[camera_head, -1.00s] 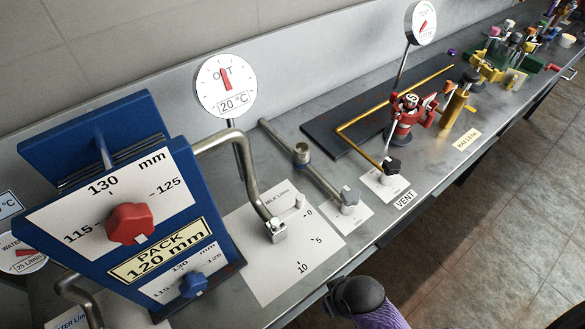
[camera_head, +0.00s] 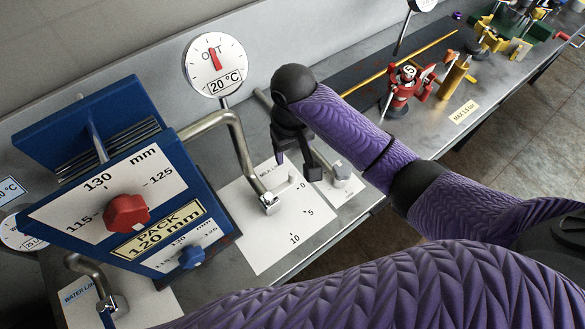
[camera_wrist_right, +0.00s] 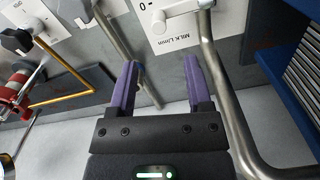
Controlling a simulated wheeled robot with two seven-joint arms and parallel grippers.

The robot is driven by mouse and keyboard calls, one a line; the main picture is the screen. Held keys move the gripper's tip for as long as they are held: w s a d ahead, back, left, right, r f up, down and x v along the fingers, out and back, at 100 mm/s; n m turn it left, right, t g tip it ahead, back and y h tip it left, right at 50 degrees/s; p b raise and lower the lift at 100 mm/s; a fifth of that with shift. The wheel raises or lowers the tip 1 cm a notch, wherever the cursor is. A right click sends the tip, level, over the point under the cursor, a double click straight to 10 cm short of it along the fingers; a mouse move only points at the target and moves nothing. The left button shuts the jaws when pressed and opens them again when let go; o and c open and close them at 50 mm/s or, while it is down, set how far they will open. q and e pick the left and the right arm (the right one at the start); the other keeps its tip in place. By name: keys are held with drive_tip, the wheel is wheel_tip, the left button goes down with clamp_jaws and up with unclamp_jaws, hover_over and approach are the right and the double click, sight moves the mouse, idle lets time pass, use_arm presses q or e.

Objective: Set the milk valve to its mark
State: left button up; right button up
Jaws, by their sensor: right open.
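The milk valve (camera_head: 270,203) is a pale metal lever at the end of a bent pipe (camera_head: 232,130), over a white card (camera_head: 258,240) marked 0, 5 and 10. In the head view its handle points up-right, towards the 0. My right gripper (camera_head: 294,163) is open and empty, fingers down, above and just behind the card's 0 end. In the right wrist view the milk lever (camera_wrist_right: 182,10) is at the top edge, partly cut off, beyond the open right fingers (camera_wrist_right: 160,62). No separate target mark can be made out. My left gripper is out of view.
A blue panel (camera_head: 190,215) with red and blue knobs stands left of the card. A round dial (camera_head: 215,65) rises behind. A red part (camera_head: 402,88) and yellow cylinder (camera_head: 455,75) stand farther right.

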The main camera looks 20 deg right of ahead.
sight(293, 173)
wheel_tip(293, 173, down, 9)
drive_tip(key=b, duration=0.3)
drive_tip(key=shift+f, duration=0.35)
drive_tip(key=c, duration=0.6)
clamp_jaws()
